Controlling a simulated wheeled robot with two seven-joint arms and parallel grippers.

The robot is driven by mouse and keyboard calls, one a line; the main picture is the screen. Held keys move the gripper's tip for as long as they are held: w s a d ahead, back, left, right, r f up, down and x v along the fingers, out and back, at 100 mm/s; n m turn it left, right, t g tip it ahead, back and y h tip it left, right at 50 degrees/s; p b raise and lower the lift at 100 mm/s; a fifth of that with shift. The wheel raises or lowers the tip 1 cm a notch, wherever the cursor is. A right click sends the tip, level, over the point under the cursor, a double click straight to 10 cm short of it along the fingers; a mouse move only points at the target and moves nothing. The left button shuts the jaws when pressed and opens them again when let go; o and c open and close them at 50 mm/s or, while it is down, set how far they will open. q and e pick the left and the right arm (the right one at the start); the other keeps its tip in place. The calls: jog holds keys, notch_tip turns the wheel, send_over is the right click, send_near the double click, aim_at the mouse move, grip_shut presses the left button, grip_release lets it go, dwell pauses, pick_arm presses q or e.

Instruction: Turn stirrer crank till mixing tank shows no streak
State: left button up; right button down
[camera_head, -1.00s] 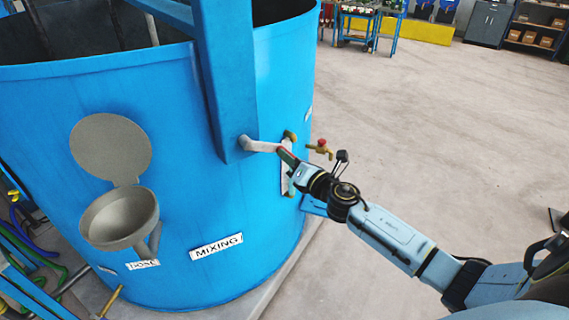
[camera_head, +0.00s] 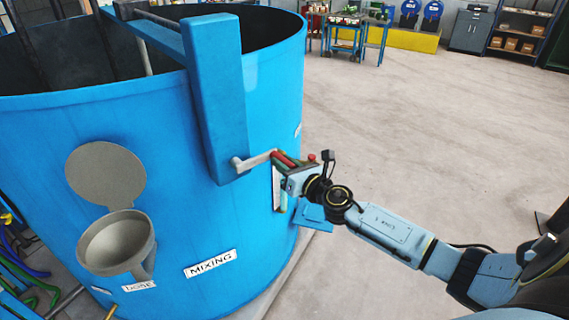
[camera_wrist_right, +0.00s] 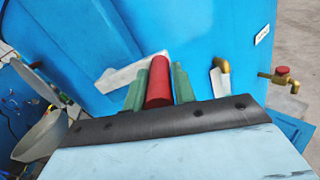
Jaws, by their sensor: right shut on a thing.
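The big blue mixing tank (camera_head: 270,110) fills the left of the head view, with its "MIXING" label (camera_head: 210,263) on the front. The stirrer crank (camera_head: 250,162) has a pale arm and a red handle and sits at the foot of the blue upright on the tank's side. My right gripper (camera_head: 285,160) is at the handle. In the right wrist view its green fingers lie on both sides of the red handle (camera_wrist_right: 158,82), shut on it. A sight strip (camera_head: 277,188) on the tank is partly hidden by my gripper; I cannot tell if a streak shows. My left gripper is out of view.
A grey dosing funnel (camera_head: 117,243) with a raised round lid (camera_head: 105,176) juts from the tank front. A red-knobbed brass tap (camera_wrist_right: 282,76) is right of the crank. The concrete floor (camera_head: 430,130) to the right is clear.

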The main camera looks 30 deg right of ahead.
jog(key=shift+r, duration=0.15)
jog(key=c, duration=1.1)
grip_release()
jog(key=shift+c, duration=0.2)
jog(key=s+d+b, duration=0.1)
jog(key=s+b, duration=0.1)
jog(key=s, duration=1.1)
jog(key=shift+s+d, duration=0.2)
